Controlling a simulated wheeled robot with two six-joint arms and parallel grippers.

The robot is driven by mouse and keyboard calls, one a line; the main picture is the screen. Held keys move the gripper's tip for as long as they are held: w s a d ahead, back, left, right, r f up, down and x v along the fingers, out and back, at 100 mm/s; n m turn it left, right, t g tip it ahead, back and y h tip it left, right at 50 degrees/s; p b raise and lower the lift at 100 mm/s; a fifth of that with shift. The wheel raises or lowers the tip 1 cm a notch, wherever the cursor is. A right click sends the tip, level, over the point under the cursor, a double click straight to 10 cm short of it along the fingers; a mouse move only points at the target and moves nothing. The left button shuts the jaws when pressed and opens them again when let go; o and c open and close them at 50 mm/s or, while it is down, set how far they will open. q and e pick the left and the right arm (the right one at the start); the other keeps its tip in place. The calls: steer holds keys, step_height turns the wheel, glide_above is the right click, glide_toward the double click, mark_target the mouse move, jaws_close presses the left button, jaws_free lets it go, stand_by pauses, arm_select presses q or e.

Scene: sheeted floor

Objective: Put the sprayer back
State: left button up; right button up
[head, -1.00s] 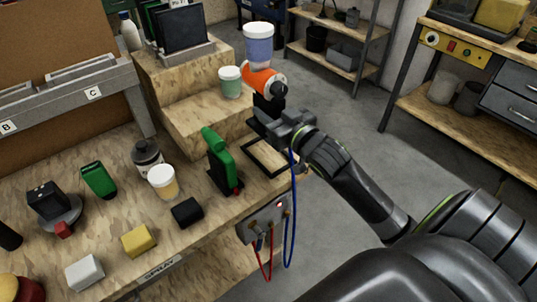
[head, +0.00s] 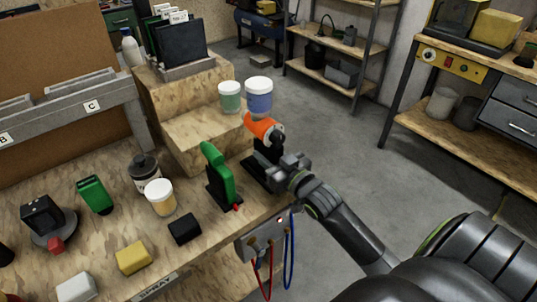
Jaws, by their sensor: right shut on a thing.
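The sprayer has an orange body (head: 262,127) and a blue cup (head: 259,99) with a white lid on top. It stands upright at the right side of the bench. My right gripper (head: 272,162) is shut on its dark lower part, coming from the right. The black frame stand (head: 252,172) lies under the sprayer on the bench top. The gripper hides part of this stand, and I cannot tell whether the sprayer touches it. My left gripper is not in view.
A green tool on a black base (head: 218,176) stands just left of the stand. A stepped wooden block (head: 185,140) with a green jar (head: 230,97) is behind. A grey box with red and blue cables (head: 267,238) hangs at the bench edge. Open floor lies to the right.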

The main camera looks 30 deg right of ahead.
steer(key=o, duration=0.3)
steer(key=shift+f, duration=0.1)
steer(key=o, duration=0.4)
steer(key=shift+c, duration=0.2)
steer(key=shift+s+r, duration=0.1)
steer(key=shift+r, duration=0.1)
steer(key=s+p, duration=0.2)
steer(key=s, duration=1)
steer(key=shift+d, duration=0.45)
steer(key=shift+w, duration=0.1)
